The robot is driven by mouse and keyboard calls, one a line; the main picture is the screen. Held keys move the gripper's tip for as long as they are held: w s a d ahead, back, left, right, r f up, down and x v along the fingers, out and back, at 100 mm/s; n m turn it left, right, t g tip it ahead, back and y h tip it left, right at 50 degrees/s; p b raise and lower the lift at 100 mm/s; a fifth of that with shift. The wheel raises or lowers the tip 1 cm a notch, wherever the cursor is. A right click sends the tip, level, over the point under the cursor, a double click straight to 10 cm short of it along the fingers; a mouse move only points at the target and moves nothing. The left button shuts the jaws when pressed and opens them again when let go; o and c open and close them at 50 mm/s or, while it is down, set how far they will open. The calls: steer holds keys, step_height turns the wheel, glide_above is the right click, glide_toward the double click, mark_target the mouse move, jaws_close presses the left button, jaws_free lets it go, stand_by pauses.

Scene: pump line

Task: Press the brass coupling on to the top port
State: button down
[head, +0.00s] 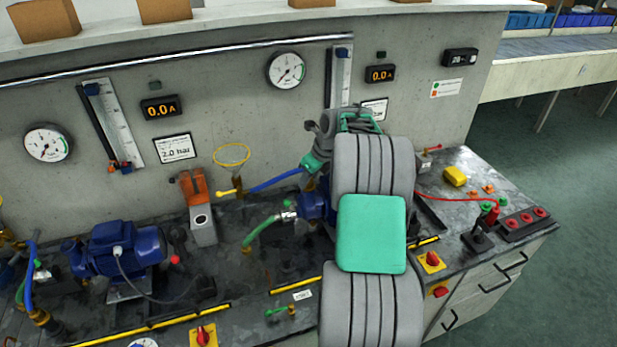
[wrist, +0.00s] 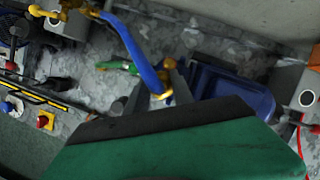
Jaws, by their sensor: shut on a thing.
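My gripper (wrist: 156,88) is shut on the brass coupling (wrist: 163,97) at the end of the blue hose (wrist: 140,48). The coupling shows as a small yellow-brass ring between the grey fingers in the wrist view. In the head view the blue hose (head: 275,181) runs from a yellow-handled valve to my gripper, and my arm hides the coupling. The blue pump (head: 313,207) under my gripper is partly covered by my arm; its dark blue body (wrist: 232,92) lies right of the fingers in the wrist view. I cannot make out the top port or whether the coupling touches it.
A green hose (head: 262,229) joins the pump's left side. An orange-and-grey unit (head: 199,210) stands left of it, and another blue pump (head: 120,250) further left. The wall with gauges (head: 287,70) rises close behind.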

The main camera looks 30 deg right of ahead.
steer(key=c, duration=1)
jaws_free()
steer(key=p+v, duration=0.4)
steer(key=shift+r+p, duration=0.15)
steer(key=shift+p, duration=0.15)
steer(key=shift+v, duration=0.85)
steer(key=shift+s, duration=0.15)
steer(key=b+v, duration=0.1)
steer(key=v, duration=0.6)
steer(key=shift+s+d+r, duration=0.1)
steer(key=shift+s+r, duration=0.05)
steer(key=shift+r, duration=0.15)
